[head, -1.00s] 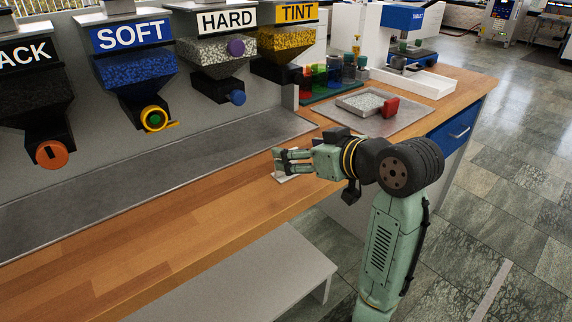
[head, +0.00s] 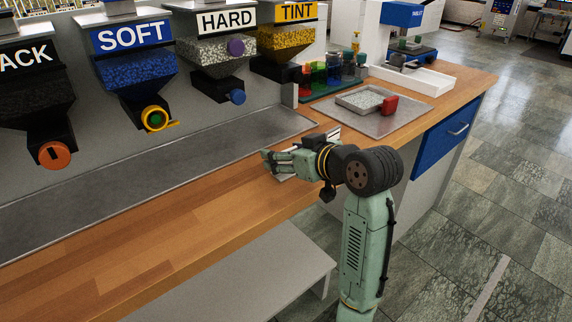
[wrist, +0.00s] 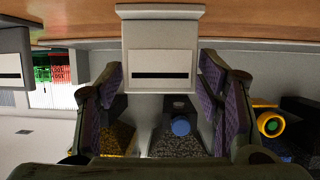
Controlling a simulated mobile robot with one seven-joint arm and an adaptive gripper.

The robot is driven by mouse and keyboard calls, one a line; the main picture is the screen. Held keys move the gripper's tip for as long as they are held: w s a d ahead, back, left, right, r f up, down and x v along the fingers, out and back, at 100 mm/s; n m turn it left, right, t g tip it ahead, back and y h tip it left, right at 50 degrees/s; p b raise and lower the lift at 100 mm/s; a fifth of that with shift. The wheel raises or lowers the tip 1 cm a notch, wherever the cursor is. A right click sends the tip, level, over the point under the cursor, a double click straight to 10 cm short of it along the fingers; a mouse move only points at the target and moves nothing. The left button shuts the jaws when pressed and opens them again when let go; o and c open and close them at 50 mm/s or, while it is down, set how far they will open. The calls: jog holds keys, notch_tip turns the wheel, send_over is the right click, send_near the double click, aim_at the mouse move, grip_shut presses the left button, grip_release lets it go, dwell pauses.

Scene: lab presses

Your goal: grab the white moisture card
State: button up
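The wrist view appears upside down. A white card with a black stripe (wrist: 160,58), apparently the moisture card, stands in a pale holder (wrist: 160,12) on the counter. My gripper (wrist: 160,78) is open, with one finger on each side of the card's outline. I cannot tell how deep the card sits between the fingers; gaps show on both sides. In the head view my gripper (head: 270,162) is low over the counter near its front edge and hides most of the card. A pale piece of the holder (head: 286,177) shows beneath it.
A second, similar striped card (wrist: 10,68) stands at the left in the wrist view; its pale top shows behind my wrist in the head view (head: 333,133). Labelled hoppers (head: 135,75) line the back. A tray (head: 362,101) and red block (head: 390,105) are to the right.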

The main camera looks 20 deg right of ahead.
jog(key=c, duration=0.7)
jog(key=shift+o, duration=0.2)
jog(key=shift+r, duration=0.15)
